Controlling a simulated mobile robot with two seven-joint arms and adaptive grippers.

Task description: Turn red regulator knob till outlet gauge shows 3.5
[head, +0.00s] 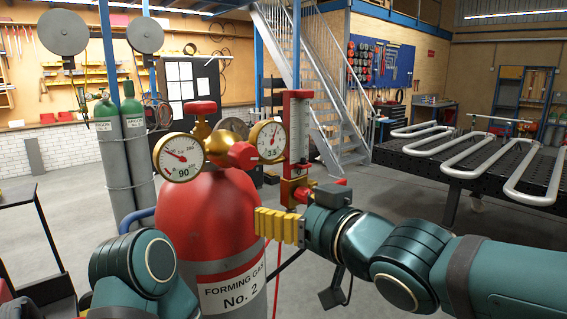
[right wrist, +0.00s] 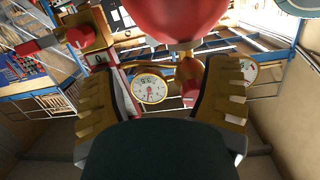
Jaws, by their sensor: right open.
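The red regulator knob (head: 242,155) sits at the front of the brass regulator (head: 232,127) on the red cylinder (head: 205,215). The outlet gauge (head: 267,141), right of the knob, shows the figure 3.5. The left gauge (head: 180,157) shows 90. My right gripper (head: 261,223) is below and right of the knob, beside the cylinder, apart from the knob. In the right wrist view, its fingers (right wrist: 165,75) are spread, with the outlet gauge (right wrist: 150,88) and the red knob (right wrist: 189,88) seen between them. My left gripper is out of view.
A red flowmeter (head: 298,135) stands just right of the outlet gauge, above my right gripper. A red handwheel (head: 200,107) tops the regulator. A dark table with serpentine coils (head: 480,155) is at right.

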